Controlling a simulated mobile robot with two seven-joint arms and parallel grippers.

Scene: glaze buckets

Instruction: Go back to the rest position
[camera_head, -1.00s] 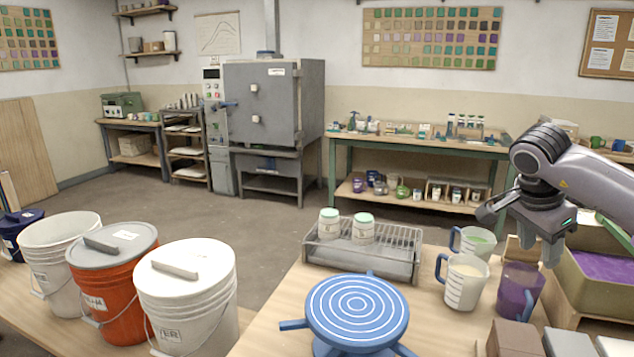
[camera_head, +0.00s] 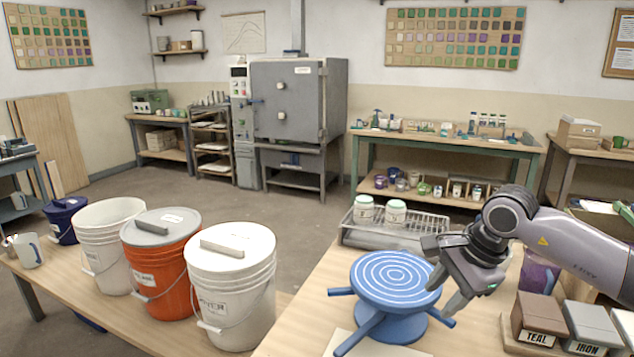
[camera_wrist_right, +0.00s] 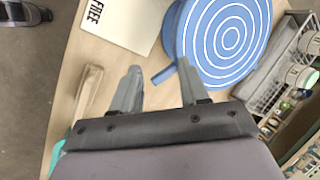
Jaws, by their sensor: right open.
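My right gripper (camera_head: 444,299) is open and empty in the head view, beside the right edge of the blue banding wheel (camera_head: 392,283) and above the table. In the right wrist view the two fingers (camera_wrist_right: 158,92) are spread apart with nothing between them. The blue wheel with white rings (camera_wrist_right: 226,38) lies just beyond them, and a pale card marked FREE (camera_wrist_right: 124,22) lies to its left. My left gripper is in neither view.
A wire rack (camera_head: 352,232) with two jars stands behind the wheel. Boxes labelled TEAL (camera_head: 538,318) and IRON (camera_head: 590,325) are at right. A purple jug (camera_head: 537,272) is partly hidden by my arm. White (camera_head: 232,290) and orange (camera_head: 158,275) buckets stand on the left table.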

